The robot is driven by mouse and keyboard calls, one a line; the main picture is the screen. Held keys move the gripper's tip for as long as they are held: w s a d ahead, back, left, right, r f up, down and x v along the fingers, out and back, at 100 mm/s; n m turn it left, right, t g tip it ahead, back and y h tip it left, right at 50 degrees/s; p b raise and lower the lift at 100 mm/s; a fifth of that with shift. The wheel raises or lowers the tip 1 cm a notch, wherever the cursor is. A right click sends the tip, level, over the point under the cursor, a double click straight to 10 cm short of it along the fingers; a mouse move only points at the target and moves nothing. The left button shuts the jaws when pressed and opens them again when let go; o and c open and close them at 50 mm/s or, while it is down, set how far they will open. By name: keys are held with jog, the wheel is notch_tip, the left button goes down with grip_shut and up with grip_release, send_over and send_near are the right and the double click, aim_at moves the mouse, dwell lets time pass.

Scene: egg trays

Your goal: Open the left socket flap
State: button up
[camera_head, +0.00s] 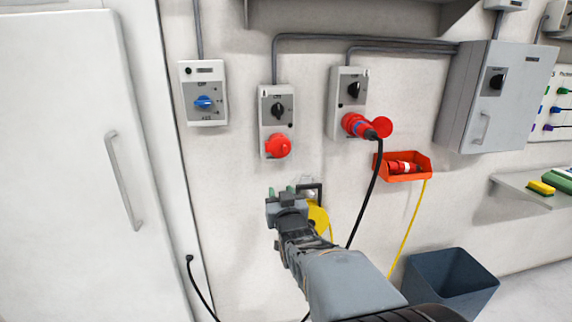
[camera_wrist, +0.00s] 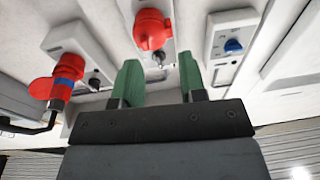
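The left socket (camera_head: 275,120) is a grey wall box with a black rotary switch above a round red flap (camera_head: 278,146). The flap looks shut. In the wrist view, which appears upside down, the flap (camera_wrist: 152,30) lies beyond and between my fingertips. The fingers (camera_wrist: 160,76) also show spread in the wrist view. There is a clear gap between fingertips and flap in the head view.
The right socket (camera_head: 347,92) holds a red plug (camera_head: 359,125) with a black cable, its flap (camera_head: 382,127) swung aside. A blue-knob switch box (camera_head: 203,93) is left. A red bin (camera_head: 404,168), grey cabinet (camera_head: 488,96) and blue-grey tub (camera_head: 448,280) are right. A yellow round object (camera_head: 318,217) is behind my gripper.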

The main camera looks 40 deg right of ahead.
aim_at(286, 150)
jog(key=w+d+r+t, duration=0.1)
jog(key=w+d+r, duration=0.1)
jog(key=w+d, duration=0.1)
jog(key=w+d+r+t+h+p, duration=0.1)
jog(key=w+d+r, duration=0.1)
jog(key=w, duration=0.1)
jog(key=w+d+r+h, duration=0.1)
jog(key=w+d+r, duration=0.2)
jog(key=w, duration=0.1)
jog(key=shift+d+m+t+p, duration=0.3)
jog(key=shift+t+p, duration=0.1)
jog(key=shift+c, duration=0.4)
grip_shut()
